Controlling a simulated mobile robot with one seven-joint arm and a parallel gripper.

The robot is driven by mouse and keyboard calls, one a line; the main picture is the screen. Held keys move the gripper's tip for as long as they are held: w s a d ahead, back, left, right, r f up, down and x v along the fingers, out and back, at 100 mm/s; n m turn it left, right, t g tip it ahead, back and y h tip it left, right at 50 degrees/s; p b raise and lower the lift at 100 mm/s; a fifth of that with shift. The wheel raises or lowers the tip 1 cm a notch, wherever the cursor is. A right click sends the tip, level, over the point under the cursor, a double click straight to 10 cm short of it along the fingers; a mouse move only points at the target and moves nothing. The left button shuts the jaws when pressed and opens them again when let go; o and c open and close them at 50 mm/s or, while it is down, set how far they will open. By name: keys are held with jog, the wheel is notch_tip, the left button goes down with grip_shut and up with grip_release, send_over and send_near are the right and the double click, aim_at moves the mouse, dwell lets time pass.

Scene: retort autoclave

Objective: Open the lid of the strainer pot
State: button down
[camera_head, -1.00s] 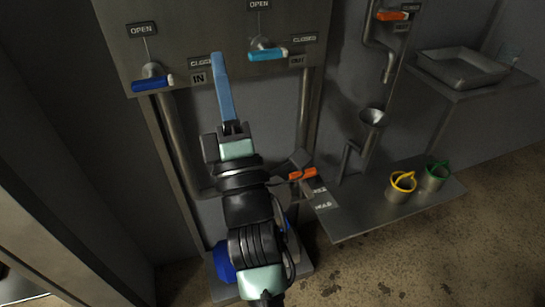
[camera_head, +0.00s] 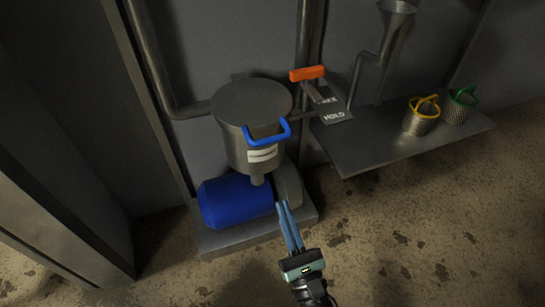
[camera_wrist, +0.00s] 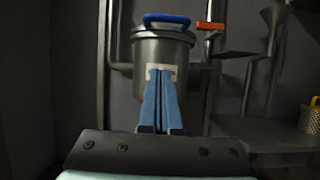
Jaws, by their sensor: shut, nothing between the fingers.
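The strainer pot (camera_head: 240,150) is a grey metal cylinder with a label on its front, standing over a blue motor. Its flat round lid (camera_head: 250,98) is down on the pot and has a blue handle (camera_head: 267,138) at the front edge. In the wrist view the pot (camera_wrist: 163,50) is straight ahead, with the blue handle (camera_wrist: 167,19) at its top. My gripper (camera_head: 283,207) has blue fingers, shut and empty. It is in front of and below the handle, apart from it. In the wrist view the fingers (camera_wrist: 162,72) cover part of the label.
An orange lever (camera_head: 307,73) with a HOLD plate (camera_head: 334,115) stands right of the pot. A shelf (camera_head: 375,150) holds a yellow-handled basket (camera_head: 420,120) and a green-handled basket (camera_head: 457,108). Pipes run behind the pot. The blue motor (camera_head: 235,200) sits below on a base plate. The floor in front is clear.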

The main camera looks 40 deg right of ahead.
jog(key=w+d+r+b, duration=0.1)
jog(key=w+d+r, duration=0.1)
jog(key=w+r, duration=0.6)
jog(key=shift+d, duration=0.15)
dwell(0.5)
